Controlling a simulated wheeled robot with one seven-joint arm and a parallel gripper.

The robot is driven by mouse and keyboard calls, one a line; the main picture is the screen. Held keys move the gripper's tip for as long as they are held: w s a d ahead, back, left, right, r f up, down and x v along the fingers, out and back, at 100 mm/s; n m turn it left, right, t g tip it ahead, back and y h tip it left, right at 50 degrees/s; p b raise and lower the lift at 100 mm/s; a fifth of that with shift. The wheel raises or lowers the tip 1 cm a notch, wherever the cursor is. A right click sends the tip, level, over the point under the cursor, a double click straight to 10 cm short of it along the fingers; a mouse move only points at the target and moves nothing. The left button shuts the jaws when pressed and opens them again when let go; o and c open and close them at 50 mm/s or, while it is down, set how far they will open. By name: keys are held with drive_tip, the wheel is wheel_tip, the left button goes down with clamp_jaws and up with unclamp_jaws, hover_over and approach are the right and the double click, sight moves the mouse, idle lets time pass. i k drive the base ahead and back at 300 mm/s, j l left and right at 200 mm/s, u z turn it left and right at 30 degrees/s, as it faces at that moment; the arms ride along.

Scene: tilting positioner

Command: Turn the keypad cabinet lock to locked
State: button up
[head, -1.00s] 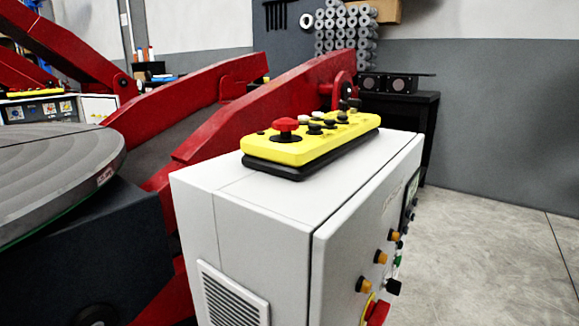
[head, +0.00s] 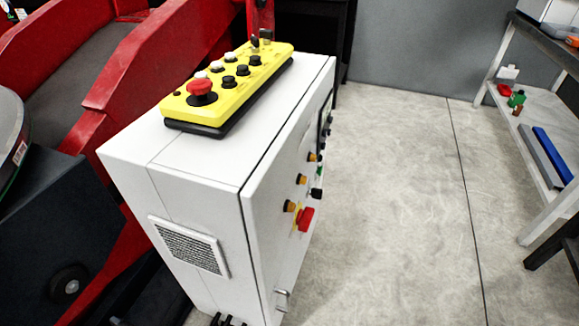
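The white control cabinet (head: 180,180) stands in the middle of the head view, seen from above at an angle. Its door face (head: 265,220) on the right side is seen very obliquely. On it are orange buttons (head: 301,179), a black knob (head: 316,194), a red switch (head: 305,219) on yellow and, lower down, a small metal latch or handle (head: 282,299). I cannot make out a keypad or tell the lock's position at this angle. My gripper is not in view.
A yellow pendant (head: 228,88) with a red stop button (head: 201,88) lies on the cabinet top. Red positioner arms (head: 110,95) stand at left. The concrete floor (head: 400,200) right of the cabinet is clear, up to a shelf rack (head: 535,150) at far right.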

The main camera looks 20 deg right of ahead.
sight(316, 193)
drive_tip(key=i+l+u, duration=0.1)
drive_tip(key=u, duration=0.4)
drive_tip(key=i+l+u, duration=0.1)
drive_tip(key=u, duration=0.4)
drive_tip(key=i+l+u, duration=0.2)
drive_tip(key=l+u, duration=0.2)
drive_tip(key=l, duration=0.7)
drive_tip(key=l+u, duration=0.4)
drive_tip(key=l, duration=1.5)
drive_tip(key=i+l, duration=0.1)
drive_tip(key=l, duration=0.75)
